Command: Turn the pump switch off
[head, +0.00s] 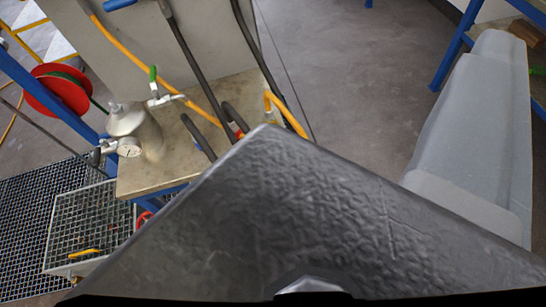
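I cannot make out a pump switch in the head view. A large dark grey plate-like surface (290,205) with a hammered texture fills the lower middle, very close to the camera. It hides whatever is behind it, and I cannot tell what it belongs to. A small pale faceted piece shows at its bottom edge. No gripper fingers can be made out.
A beige-topped bench (190,165) at left carries a metal vessel (138,130) with a gauge, a green-handled valve (153,75) and black and orange hoses. A red reel (57,90) and floor grating (30,225) are at far left. Grey floor (345,80) is open at upper middle.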

